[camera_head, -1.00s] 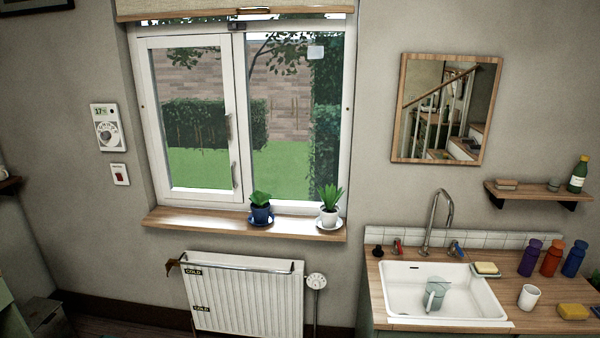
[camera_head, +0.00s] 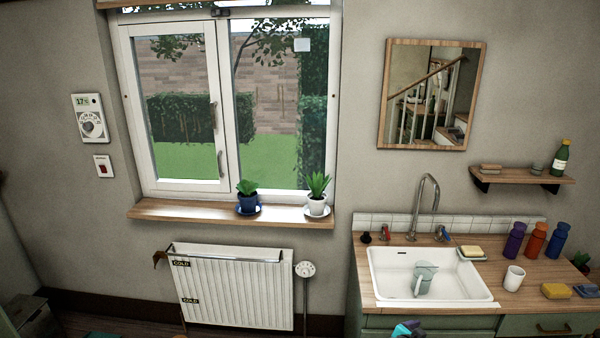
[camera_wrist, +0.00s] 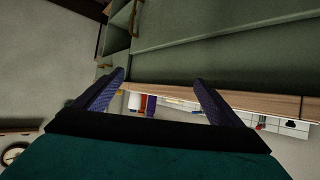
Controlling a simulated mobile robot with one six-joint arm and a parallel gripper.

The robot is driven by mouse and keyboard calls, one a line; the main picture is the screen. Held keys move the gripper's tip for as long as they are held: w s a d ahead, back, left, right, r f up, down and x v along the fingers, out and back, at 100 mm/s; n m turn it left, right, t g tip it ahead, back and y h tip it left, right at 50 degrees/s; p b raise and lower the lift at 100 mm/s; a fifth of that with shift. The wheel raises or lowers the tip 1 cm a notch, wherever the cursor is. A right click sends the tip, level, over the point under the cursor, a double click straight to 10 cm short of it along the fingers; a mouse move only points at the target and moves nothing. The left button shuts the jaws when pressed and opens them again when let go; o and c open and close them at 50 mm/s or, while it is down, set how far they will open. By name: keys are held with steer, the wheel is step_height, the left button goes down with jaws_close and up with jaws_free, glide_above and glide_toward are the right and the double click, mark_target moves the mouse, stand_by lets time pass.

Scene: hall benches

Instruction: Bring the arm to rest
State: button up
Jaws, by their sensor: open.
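My gripper (camera_wrist: 158,80) is open in the wrist view, its two dark purple fingers apart with nothing between them. The green cabinet front (camera_wrist: 230,55) and the wooden counter edge (camera_wrist: 170,97) lie beyond the fingers. That view is turned over, with the counter items hanging below the edge. In the head view, a small teal and purple part of my gripper (camera_head: 408,329) shows at the bottom edge, in front of the sink cabinet. Most of my arm is out of view.
The counter holds a white sink (camera_head: 385,290) with a pale jug (camera_head: 424,279), a white mug (camera_head: 514,278), several bottles and a yellow sponge (camera_head: 555,291). A white radiator (camera_head: 235,290) is left of it, below a windowsill (camera_head: 180,211) with two potted plants.

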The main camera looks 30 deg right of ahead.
steer(key=w+a+f+n+y+b, duration=0.2)
steer(key=w+a+f, duration=0.2)
steer(key=a+f, duration=0.45)
steer(key=w+a+f+n+y+b, duration=0.1)
steer(key=w+a+f+b, duration=0.2)
steer(key=a+f, duration=0.55)
steer(key=w+a+f+n+y+b, duration=0.2)
steer(key=w+a+f, duration=0.25)
steer(key=a, duration=0.75)
steer(key=s+a+f+n+g+y+b, duration=0.1)
steer(key=s+a+f+n, duration=0.1)
steer(key=s+a+f, duration=0.45)
steer(key=s+a+f+n+g+y+b, duration=0.2)
steer(key=s+a+f, duration=0.1)
steer(key=a, duration=0.6)
steer(key=s+a+n+g+y, duration=0.4)
steer(key=s+a+n, duration=0.3)
steer(key=s+a, duration=0.2)
steer(key=shift+s+a+f+n, duration=0.25)
steer(key=shift+a+n, duration=0.15)
steer(key=shift+a, duration=0.4)
